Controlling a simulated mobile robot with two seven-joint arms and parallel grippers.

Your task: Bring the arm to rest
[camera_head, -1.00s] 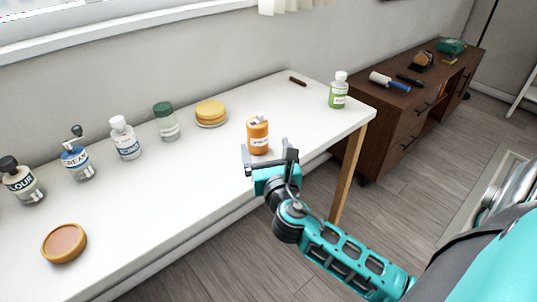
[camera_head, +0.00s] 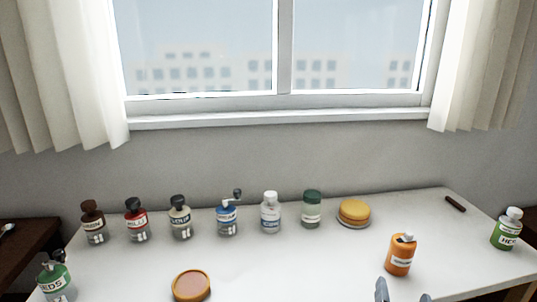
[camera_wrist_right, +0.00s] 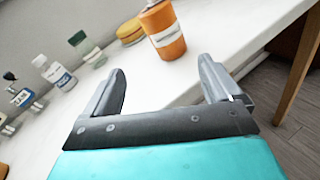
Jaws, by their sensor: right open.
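My right gripper (camera_head: 404,296) shows only its fingertips at the bottom edge of the head view. In the right wrist view the gripper (camera_wrist_right: 165,88) is open, its two grey fingers spread with nothing between them. An orange bottle (camera_head: 399,255) stands upright on the white table (camera_head: 300,270), just beyond the fingertips. It also shows in the right wrist view (camera_wrist_right: 165,35), ahead of the open fingers and apart from them. My left gripper is not in view.
A row of several bottles stands along the back, including a blue one (camera_head: 227,217) and a green-lidded jar (camera_head: 312,210). A yellow round stack (camera_head: 354,213), a brown round dish (camera_head: 191,286), a green-labelled bottle (camera_head: 507,231) and a dark stick (camera_head: 455,204) are also there. The middle is clear.

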